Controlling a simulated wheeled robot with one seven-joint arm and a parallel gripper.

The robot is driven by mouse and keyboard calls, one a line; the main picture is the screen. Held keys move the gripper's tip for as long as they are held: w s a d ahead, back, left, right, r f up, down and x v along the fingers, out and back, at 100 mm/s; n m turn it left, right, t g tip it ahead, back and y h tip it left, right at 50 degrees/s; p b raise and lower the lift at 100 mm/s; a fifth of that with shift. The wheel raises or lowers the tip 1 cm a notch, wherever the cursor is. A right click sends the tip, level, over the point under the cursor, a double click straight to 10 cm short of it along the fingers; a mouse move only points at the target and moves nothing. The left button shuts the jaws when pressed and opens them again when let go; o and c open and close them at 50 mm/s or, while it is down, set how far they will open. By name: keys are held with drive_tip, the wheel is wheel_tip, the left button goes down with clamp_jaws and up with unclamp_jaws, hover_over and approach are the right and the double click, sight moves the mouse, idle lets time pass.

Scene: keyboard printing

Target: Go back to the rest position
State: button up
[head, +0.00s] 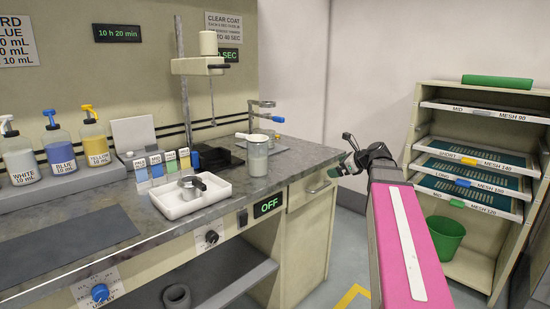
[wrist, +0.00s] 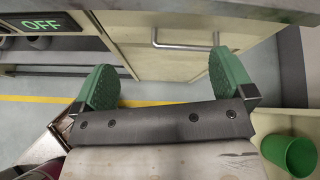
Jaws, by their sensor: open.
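My gripper (wrist: 164,88) has green padded fingers, set wide apart with nothing between them in the wrist view. In the head view my gripper (head: 343,168) is at the end of my pink arm, in the air to the right of the bench, near a cabinet front with a handle. The arm reaches forward from the lower right and partly hides the gripper.
The bench (head: 85,247) on the left holds pump bottles, a white tray (head: 190,196), a jar (head: 257,157) and a stirrer stand (head: 184,85). A rack (head: 423,108) with screen frames and a green bin (head: 446,236) stands at right. Floor shows between them.

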drive_tip(key=s+a+f+n+g+h, duration=0.2)
drive_tip(key=s+f+n, duration=0.4)
drive_tip(key=f, duration=0.5)
drive_tip(key=s+a+f+n+g+h, duration=0.2)
drive_tip(key=s+f+n, duration=0.4)
drive_tip(key=f+n, duration=0.3)
drive_tip(key=s+a+f+n+g+h, duration=0.2)
drive_tip(key=s+f+n+g+h, duration=0.2)
drive_tip(key=f, duration=0.9)
drive_tip(key=s+n, duration=0.2)
drive_tip(key=n, duration=0.2)
drive_tip(key=shift+s+f+n, duration=0.15)
drive_tip(key=shift+f+n, duration=0.15)
drive_tip(key=shift+f, duration=0.05)
